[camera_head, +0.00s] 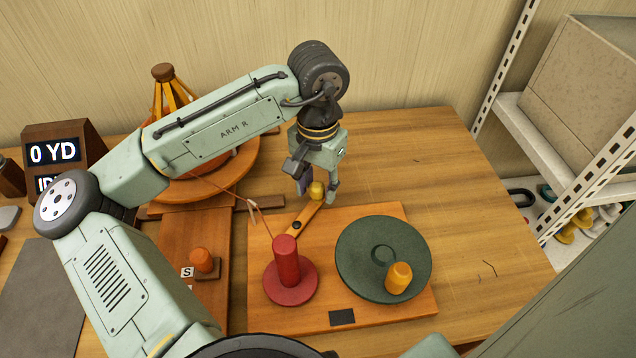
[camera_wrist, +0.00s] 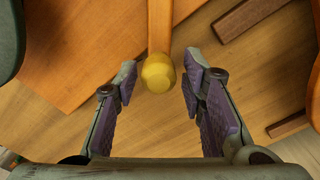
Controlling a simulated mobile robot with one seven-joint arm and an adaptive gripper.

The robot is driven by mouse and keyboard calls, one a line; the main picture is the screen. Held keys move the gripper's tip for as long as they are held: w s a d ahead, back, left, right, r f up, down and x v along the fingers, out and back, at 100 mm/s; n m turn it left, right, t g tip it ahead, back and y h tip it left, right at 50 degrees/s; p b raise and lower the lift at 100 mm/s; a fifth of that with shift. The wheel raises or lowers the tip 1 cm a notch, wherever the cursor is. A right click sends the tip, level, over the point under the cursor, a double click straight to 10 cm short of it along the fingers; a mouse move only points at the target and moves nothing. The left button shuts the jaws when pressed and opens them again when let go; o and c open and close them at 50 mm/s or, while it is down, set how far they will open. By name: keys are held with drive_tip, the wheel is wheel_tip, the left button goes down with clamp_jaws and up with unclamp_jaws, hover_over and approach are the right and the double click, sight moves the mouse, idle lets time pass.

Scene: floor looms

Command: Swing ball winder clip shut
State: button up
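The ball winder stands on a wooden board (camera_head: 340,315), with a red spindle (camera_head: 286,262) and a dark green wheel (camera_head: 362,262) that has an orange knob (camera_head: 399,277). The clip is an orange wooden arm (camera_head: 305,218) beside the spindle, tipped with a yellow knob (camera_head: 317,190). In the wrist view the clip's yellow knob (camera_wrist: 158,73) sits at the mouth of my gripper (camera_wrist: 158,85), between the fingertips, with a gap on each side. My gripper (camera_head: 318,195) is open and also shows at the knob in the head view.
A yarn swift (camera_head: 165,90) stands behind my arm at the back left, with a thread running toward the winder. A sign reading 0 YD (camera_head: 55,152) and an orange knob marked S (camera_head: 202,261) are at left. A shelf (camera_head: 545,135) stands at right.

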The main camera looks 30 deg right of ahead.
sight(318, 183)
drive_tip(key=shift+o, duration=0.4)
wheel_tip(318, 183, up, 12)
idle(0.4)
idle(0.4)
